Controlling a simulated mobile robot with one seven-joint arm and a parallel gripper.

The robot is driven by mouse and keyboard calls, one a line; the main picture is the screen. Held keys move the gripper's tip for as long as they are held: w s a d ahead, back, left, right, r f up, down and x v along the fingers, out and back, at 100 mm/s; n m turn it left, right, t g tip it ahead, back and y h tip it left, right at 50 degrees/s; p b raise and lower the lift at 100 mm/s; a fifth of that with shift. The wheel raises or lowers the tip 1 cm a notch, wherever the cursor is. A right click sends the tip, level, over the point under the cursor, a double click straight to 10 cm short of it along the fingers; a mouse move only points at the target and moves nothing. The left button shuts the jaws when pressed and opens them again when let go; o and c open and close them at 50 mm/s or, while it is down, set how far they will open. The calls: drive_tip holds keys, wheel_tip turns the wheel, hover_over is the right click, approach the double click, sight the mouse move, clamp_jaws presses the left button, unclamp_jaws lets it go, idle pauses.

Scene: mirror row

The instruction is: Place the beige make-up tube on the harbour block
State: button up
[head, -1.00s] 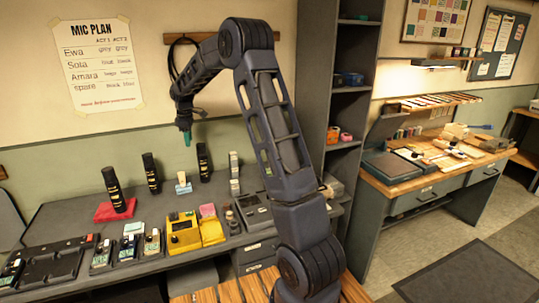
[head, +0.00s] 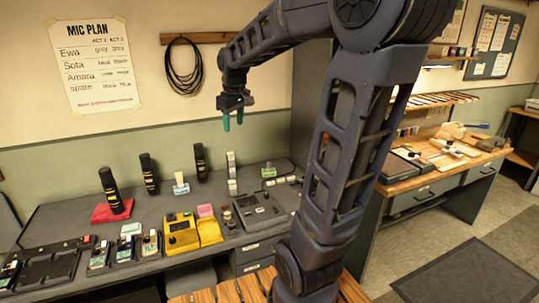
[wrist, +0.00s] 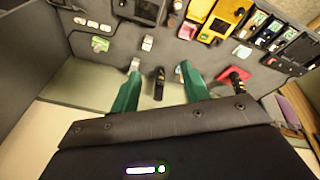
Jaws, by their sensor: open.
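My gripper (head: 232,116) hangs above the grey desk, its green fingers apart, pointing down and with nothing between them. In the wrist view the two green fingers are spread, with a black microphone (wrist: 159,83) seen beyond the gap. I cannot pick out the beige make-up tube for certain. Small upright tubes (head: 405,131) stand at the back of the wooden worktop at the right, too small to tell their colours. No harbour block can be identified; the right worktop is partly hidden behind my arm.
The grey desk (head: 62,222) holds black microphones, a red cloth (head: 112,211), yellow boxes (head: 182,232) and a grey device (head: 262,210). A tall grey shelf stands behind my arm. The wooden worktop (head: 440,172) at right carries trays and small items. Open floor lies in front.

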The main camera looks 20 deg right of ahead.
drive_tip(key=s+d+f+m, duration=0.2)
drive_tip(key=s+m, duration=0.1)
drive_tip(key=s, duration=0.7)
drive_tip(key=s+d+f+m+t, duration=0.1)
drive_tip(key=s+d+f+m, duration=0.1)
drive_tip(key=s, duration=0.7)
drive_tip(key=shift+s+d+f+m+t, duration=0.25)
drive_tip(key=shift+s+d+m+t, duration=0.1)
drive_tip(key=shift+d+m, duration=0.15)
